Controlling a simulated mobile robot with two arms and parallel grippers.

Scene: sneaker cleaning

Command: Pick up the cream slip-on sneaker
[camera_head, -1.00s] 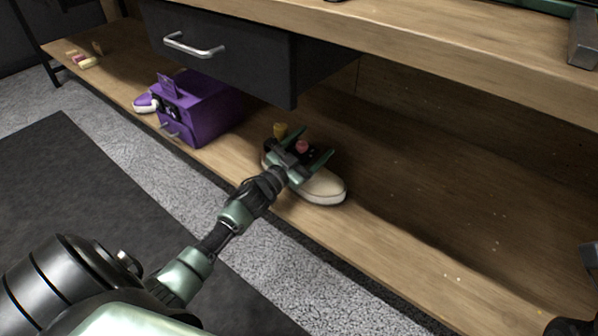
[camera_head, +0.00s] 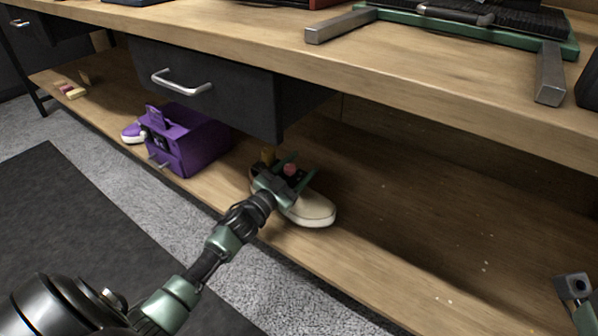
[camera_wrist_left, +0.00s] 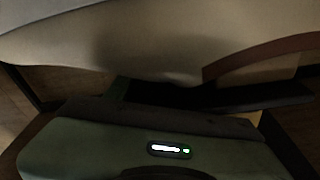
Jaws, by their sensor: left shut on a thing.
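The cream slip-on sneaker (camera_head: 312,210) is on the lower wooden shelf under the drawer, its pale toe pointing right. My left gripper (camera_head: 283,178) is at the sneaker's heel end and shut on it. In the left wrist view the sneaker's cream side (camera_wrist_left: 150,45) fills the top of the picture, close against the gripper. The gripper hides the sneaker's opening and much of its heel. Whether the sole touches the shelf I cannot tell. Part of my right arm (camera_head: 575,290) shows at the right edge; its fingertips cannot be made out.
A purple box (camera_head: 192,142) stands left of the sneaker, with a purple-and-white shoe (camera_head: 133,133) beside it. Small items (camera_head: 70,90) lie at the shelf's far left. A dark drawer (camera_head: 205,85) hangs above. The shelf right of the sneaker is clear.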

